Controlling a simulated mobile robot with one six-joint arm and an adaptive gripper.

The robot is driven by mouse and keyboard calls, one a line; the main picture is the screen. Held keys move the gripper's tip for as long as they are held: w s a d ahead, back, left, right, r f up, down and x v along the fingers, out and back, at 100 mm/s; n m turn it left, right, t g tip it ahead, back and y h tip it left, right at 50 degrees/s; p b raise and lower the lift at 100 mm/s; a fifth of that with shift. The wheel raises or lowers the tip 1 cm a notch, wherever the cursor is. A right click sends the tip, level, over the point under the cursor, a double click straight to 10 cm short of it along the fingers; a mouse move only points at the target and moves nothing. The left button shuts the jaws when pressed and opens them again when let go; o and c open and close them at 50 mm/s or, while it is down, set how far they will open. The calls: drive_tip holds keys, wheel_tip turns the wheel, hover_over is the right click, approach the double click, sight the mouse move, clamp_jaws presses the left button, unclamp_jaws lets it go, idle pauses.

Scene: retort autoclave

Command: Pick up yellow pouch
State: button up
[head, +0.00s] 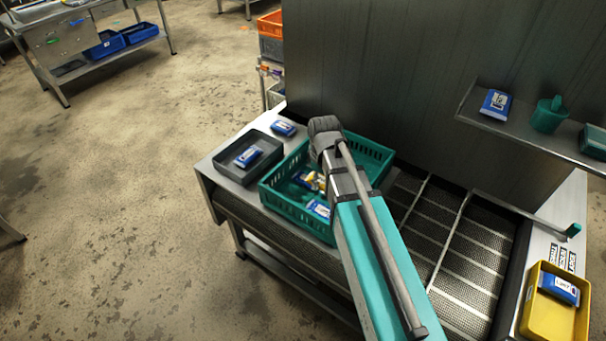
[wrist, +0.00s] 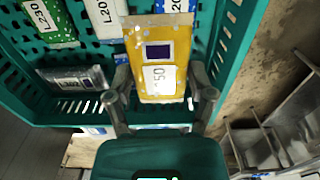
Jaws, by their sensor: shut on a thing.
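The yellow pouch (wrist: 178,52), with a dark square and a white label marked 50, stands out in the wrist view. My gripper (wrist: 160,78) is shut on it, one finger at each side edge. Both are over the green crate (wrist: 228,62), and I cannot tell whether the pouch is clear of the crate floor. In the head view my arm hides the fingers, and only a bit of yellow shows inside the crate (head: 282,203).
Green (wrist: 48,18), white-labelled and silver (wrist: 75,78) pouches lie in the crate. A dark tray (head: 226,160) with a blue-white pouch (head: 248,156) sits left of it. A mesh conveyor (head: 425,225) and yellow bin (head: 540,318) are to the right. A shelf (head: 530,137) juts from the wall.

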drive_tip(key=shift+s+d+r+p, duration=0.2)
drive_tip(key=shift+d+r, duration=0.05)
drive_tip(key=shift+d, duration=0.3)
drive_tip(key=shift+s+d+r+p, duration=0.15)
drive_tip(key=shift+s+d+r, duration=0.15)
drive_tip(key=shift+d, duration=0.25)
drive_tip(key=shift+s+d+r+p, duration=0.15)
drive_tip(key=shift+d+r+p, duration=0.1)
drive_tip(key=shift+d, duration=0.3)
drive_tip(key=shift+s, duration=0.15)
